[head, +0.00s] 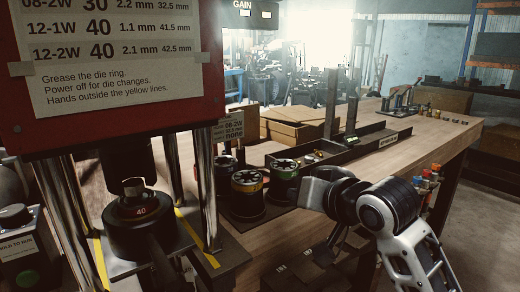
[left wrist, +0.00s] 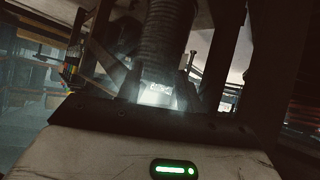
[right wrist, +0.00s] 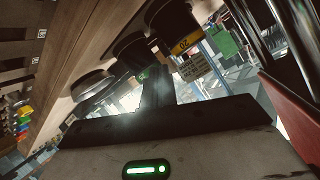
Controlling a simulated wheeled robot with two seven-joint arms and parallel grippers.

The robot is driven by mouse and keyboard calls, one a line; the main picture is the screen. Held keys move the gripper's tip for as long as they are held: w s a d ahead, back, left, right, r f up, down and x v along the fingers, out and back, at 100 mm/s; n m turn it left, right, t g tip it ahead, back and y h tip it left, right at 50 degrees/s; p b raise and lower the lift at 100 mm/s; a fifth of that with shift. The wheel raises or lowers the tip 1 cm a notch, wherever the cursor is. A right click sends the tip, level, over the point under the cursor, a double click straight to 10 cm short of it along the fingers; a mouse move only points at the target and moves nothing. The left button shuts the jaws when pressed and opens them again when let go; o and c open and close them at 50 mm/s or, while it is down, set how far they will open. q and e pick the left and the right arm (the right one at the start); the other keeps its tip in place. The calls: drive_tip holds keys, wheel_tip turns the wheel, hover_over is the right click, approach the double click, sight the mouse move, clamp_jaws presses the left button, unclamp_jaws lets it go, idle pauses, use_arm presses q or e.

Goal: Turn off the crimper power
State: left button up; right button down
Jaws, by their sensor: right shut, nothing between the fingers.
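The crimper (head: 95,110) is a red-headed press on the left of the head view, with steel columns. A black die marked 40 (head: 140,222) sits under the head. At the left edge is a control box (head: 22,250) with a black knob (head: 14,215), a green button (head: 27,278) and lettering ending in "HOLD TO RUN". I cannot tell which control is the power switch. My right gripper (head: 318,190) is shut and empty, over the bench edge near the die sets. My left gripper (left wrist: 160,95) shows only in its wrist view, with a ribbed cylinder behind it.
A long dark tray (head: 350,148) and cardboard boxes (head: 290,125) lie beyond. The floor on the right is open.

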wheel_tip(320, 180, up, 27)
drive_tip(key=s+a+t+y, duration=0.1)
drive_tip(key=s+a+t, duration=0.1)
drive_tip(key=s+r+m+t, duration=0.1)
drive_tip(key=s+r, duration=0.4)
drive_tip(key=r, duration=0.3)
drive_tip(key=s+r+t, duration=0.1)
drive_tip(key=s+r, duration=0.4)
drive_tip(key=r, duration=0.3)
drive_tip(key=shift+s+r+m, duration=0.2)
drive_tip(key=shift+r+m, duration=0.15)
drive_tip(key=shift+m, duration=0.05)
drive_tip(key=r+p+x, duration=0.1)
drive_tip(key=p+x, duration=0.3)
drive_tip(key=x, duration=0.6)
use_arm(q)
drive_tip(key=shift+s+a+r+b, duration=0.15)
drive_tip(key=shift+a+r+b, duration=0.15)
drive_tip(key=shift+r+b, duration=0.2)
use_arm(e)
drive_tip(key=f, duration=0.1)
drive_tip(key=s+f, duration=0.1)
drive_tip(key=s+a+f, duration=0.1)
drive_tip(key=f, duration=0.1)
drive_tip(key=shift+s+a, duration=0.1)
